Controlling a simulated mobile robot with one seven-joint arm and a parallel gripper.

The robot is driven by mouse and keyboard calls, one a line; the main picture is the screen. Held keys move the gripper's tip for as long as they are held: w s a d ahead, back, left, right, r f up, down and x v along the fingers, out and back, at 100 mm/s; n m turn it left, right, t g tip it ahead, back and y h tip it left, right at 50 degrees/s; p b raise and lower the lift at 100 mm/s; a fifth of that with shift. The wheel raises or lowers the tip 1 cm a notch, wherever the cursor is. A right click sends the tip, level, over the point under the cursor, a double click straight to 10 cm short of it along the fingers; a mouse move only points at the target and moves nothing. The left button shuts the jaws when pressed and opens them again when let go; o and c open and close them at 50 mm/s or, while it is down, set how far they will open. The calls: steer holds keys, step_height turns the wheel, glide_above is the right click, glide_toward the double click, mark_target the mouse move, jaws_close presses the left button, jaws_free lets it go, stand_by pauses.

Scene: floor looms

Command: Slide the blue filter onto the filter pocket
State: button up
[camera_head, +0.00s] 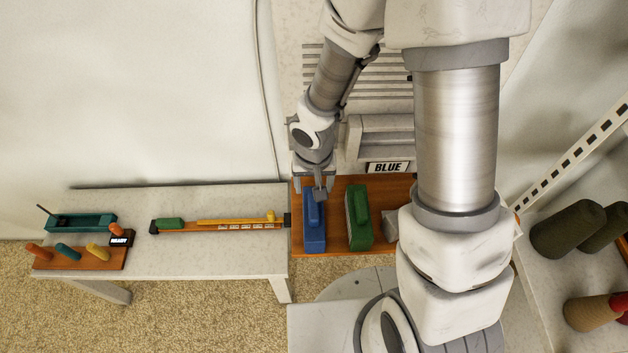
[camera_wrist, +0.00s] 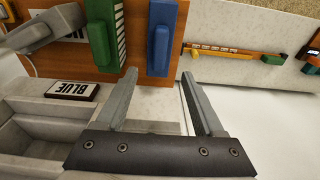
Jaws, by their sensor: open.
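The blue filter (camera_head: 314,232) stands on a brown wooden board, beside a green filter. It also shows in the wrist view (camera_wrist: 162,38), just beyond my fingertips. My gripper (camera_head: 319,190) is open and empty, pointing down over the back end of the blue filter. In the wrist view the fingertips (camera_wrist: 160,74) are spread to either side of the blue filter's near end; I cannot tell whether they touch it. A plate reading BLUE (camera_head: 388,167) marks the grey housing. The grey recess by that plate (camera_wrist: 38,130) looks like the filter pocket and appears empty.
The green filter (camera_head: 358,218) stands right of the blue one on the board (camera_head: 338,247). A white table (camera_head: 200,262) at left holds a yellow slider rail (camera_head: 240,222), a teal tool and a peg board. Yarn cones (camera_head: 567,229) sit at right.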

mark_target(314, 206)
steer(key=f+b, duration=0.3)
steer(key=f, duration=0.1)
steer(key=w+f+b, duration=0.1)
steer(key=f+b, duration=0.2)
steer(key=f, duration=0.1)
steer(key=f+b, duration=0.3)
steer(key=f, duration=0.2)
steer(key=shift+w, duration=0.3)
steer(key=shift+c, duration=0.2)
jaws_close()
step_height(314, 206, up, 12)
steer(key=p, duration=0.9)
steer(key=shift+f, duration=0.2)
stand_by(0.6)
